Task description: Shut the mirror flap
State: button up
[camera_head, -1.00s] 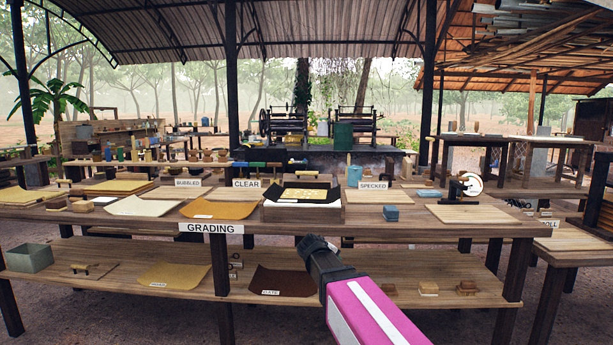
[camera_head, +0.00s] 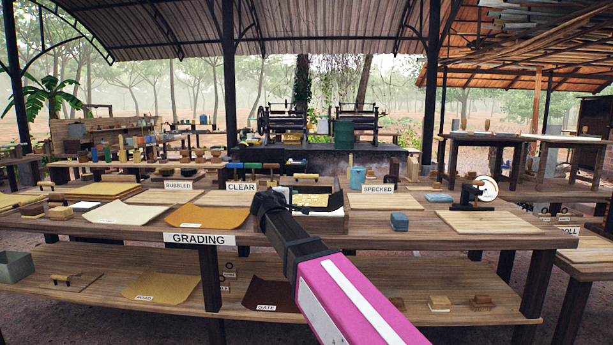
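A raised panel stands at the back of the box. I cannot tell whether this is the mirror flap; no mirror face shows clearly. A black stand with a round pale disc (camera_head: 487,188) is farther right on the table. Contact with the box cannot be told.
The grading table (camera_head: 390,236) also bears an orange sheet (camera_head: 207,217), a pale sheet (camera_head: 124,213), a blue block (camera_head: 399,220) and a bare board (camera_head: 487,222). Signs stand along its back. A lower shelf (camera_head: 380,275) holds sheets and small blocks.

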aim_at(305, 183)
jog(key=i, duration=1.05)
